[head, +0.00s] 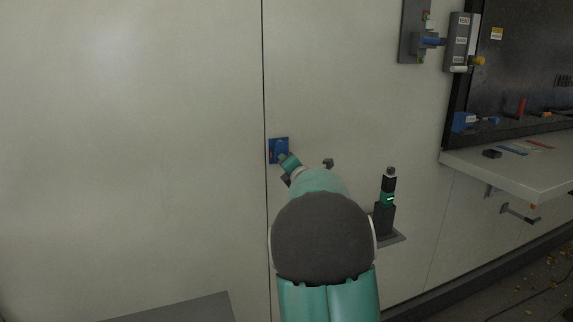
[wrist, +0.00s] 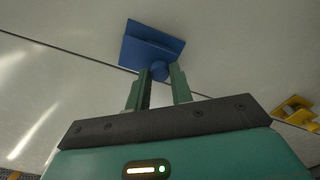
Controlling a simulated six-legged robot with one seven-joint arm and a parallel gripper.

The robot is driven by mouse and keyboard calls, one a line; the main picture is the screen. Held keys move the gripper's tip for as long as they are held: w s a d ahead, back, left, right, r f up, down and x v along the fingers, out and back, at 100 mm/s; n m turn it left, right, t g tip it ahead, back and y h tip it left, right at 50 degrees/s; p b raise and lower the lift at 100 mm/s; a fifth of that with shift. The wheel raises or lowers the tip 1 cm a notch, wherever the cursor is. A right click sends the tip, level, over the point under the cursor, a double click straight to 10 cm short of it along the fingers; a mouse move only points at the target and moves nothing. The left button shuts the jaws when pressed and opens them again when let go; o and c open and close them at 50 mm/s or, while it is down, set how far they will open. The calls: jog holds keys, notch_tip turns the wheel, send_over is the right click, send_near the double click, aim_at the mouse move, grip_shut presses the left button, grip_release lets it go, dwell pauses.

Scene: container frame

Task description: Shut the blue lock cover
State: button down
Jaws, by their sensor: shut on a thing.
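The blue lock cover (head: 280,144) is on the pale wall, just right of a vertical seam, in the head view. In the wrist view it is a blue plate (wrist: 148,42) with a round blue knob (wrist: 160,70) at its lower edge. My gripper (wrist: 161,74) has one finger on each side of this knob and is shut on it. In the head view my gripper (head: 285,161) is at the lower right of the cover, and my arm hides part of it. I cannot tell how far the cover stands open.
A black and green device (head: 387,205) stands on a small wall shelf right of my arm. A grey panel with a blue handle (head: 430,41) is at the upper right. A pale ledge (head: 520,168) juts out at the right. The wall left of the seam is clear.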

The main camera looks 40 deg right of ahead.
jog(key=shift+d, duration=0.1)
jog(key=c, duration=1.2)
grip_release()
jog(key=shift+c, duration=0.2)
jog(key=shift+s, duration=0.15)
jog(key=v, duration=1.3)
jog(key=shift+s, duration=0.25)
